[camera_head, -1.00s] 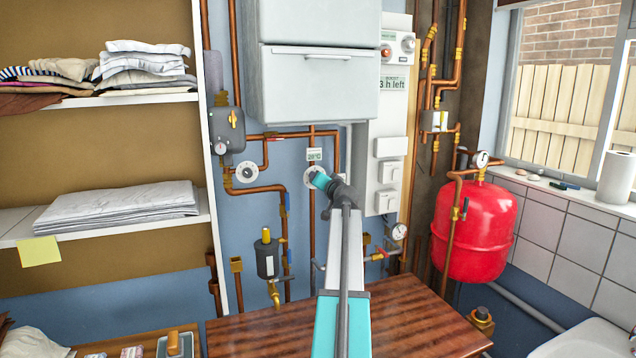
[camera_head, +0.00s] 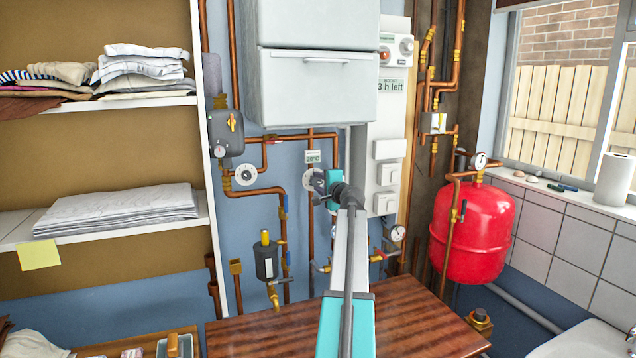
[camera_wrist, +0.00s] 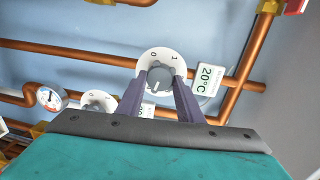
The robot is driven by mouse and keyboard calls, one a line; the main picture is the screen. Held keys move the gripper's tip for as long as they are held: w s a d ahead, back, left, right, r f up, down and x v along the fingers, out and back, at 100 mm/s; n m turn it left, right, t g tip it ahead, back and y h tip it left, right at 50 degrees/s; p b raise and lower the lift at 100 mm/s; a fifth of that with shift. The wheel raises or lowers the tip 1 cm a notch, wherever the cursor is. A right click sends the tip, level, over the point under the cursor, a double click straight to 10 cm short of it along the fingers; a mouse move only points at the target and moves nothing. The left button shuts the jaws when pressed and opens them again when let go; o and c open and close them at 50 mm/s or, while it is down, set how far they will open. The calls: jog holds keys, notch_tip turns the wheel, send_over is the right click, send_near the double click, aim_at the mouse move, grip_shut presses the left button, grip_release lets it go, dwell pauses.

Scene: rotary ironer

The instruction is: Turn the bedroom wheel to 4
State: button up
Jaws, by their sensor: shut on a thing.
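A white numbered dial (camera_wrist: 157,55) with a grey knob (camera_wrist: 159,77) sits on the wall pipework. My gripper (camera_wrist: 161,82) has its two dark fingers on either side of this knob, shut on it. A 1 and a 0 show on the rim, and a pale mark on the knob points downward in the wrist view. In the head view, my gripper (camera_head: 320,182) covers most of this dial (camera_head: 308,178). A second white dial (camera_head: 246,174) is to its left, and it also shows in the wrist view (camera_wrist: 97,98). I cannot read which dial is the bedroom one.
A small display (camera_wrist: 208,78) beside the gripped dial reads 20°C. Copper pipes (camera_wrist: 90,55) run around it. A white boiler cabinet (camera_head: 316,85) hangs above, a red tank (camera_head: 474,235) stands right, and a wooden table (camera_head: 410,320) lies below.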

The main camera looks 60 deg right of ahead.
jog(key=shift+r+m+p, duration=0.25)
jog(key=shift+m+p, duration=0.1)
jog(key=shift+m, duration=1.05)
jog(key=shift+d, duration=0.1)
jog(key=o, duration=0.7)
jog(key=shift+w, duration=0.1)
jog(key=o, duration=0.4)
jog(key=shift+f, duration=0.2)
jog(key=shift+c, duration=0.2)
jog(key=shift+f, duration=0.1)
